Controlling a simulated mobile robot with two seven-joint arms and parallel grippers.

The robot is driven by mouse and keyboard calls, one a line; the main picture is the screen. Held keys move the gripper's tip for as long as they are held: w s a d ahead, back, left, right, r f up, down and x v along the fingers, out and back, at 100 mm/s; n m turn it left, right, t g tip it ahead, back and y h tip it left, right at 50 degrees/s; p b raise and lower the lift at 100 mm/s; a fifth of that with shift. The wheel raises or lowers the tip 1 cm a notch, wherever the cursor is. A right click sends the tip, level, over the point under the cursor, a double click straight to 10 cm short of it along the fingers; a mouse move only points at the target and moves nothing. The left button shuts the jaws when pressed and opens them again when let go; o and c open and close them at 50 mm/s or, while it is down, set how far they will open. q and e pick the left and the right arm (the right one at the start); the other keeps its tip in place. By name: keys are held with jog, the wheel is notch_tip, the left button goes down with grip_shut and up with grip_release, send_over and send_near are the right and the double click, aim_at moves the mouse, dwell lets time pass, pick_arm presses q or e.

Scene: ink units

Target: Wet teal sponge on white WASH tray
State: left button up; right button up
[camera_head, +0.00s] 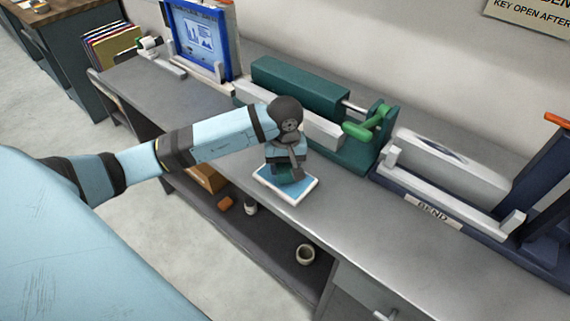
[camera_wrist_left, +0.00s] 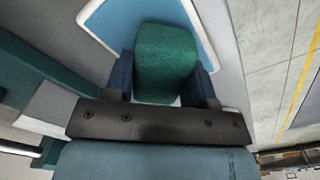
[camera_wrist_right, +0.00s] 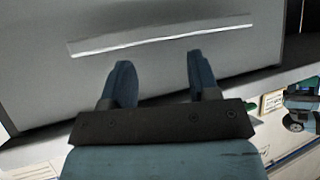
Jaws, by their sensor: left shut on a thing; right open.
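The teal sponge (camera_wrist_left: 166,58) is clamped between the two dark blue fingers of my left gripper (camera_wrist_left: 163,82). In the head view the left gripper (camera_head: 287,174) points down over the white-rimmed tray (camera_head: 306,189), which has a blue inside and lies near the front edge of the counter. The sponge is mostly hidden there by the gripper. The tray also shows behind the sponge in the left wrist view (camera_wrist_left: 106,17). I cannot tell whether the sponge touches the tray. My right gripper (camera_wrist_right: 160,75) is open and empty; it is outside the head view.
A green press-like device (camera_head: 300,88) stands behind the tray, with a green handle. A dark blue unit labelled BEND (camera_head: 433,211) stands to its right. A blue-framed screen (camera_head: 203,40) is at the back left. The right wrist faces a grey surface with a light strip (camera_wrist_right: 160,38).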

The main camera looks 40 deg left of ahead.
pick_arm(q)
jog(key=shift+f+b, duration=0.45)
jog(key=shift+f, duration=0.05)
dwell(0.8)
jog(key=shift+f+b, duration=0.1)
jog(key=shift+b, duration=0.25)
dwell(1.1)
jog(key=shift+r+p, duration=1.45)
jog(key=shift+r, duration=2.15)
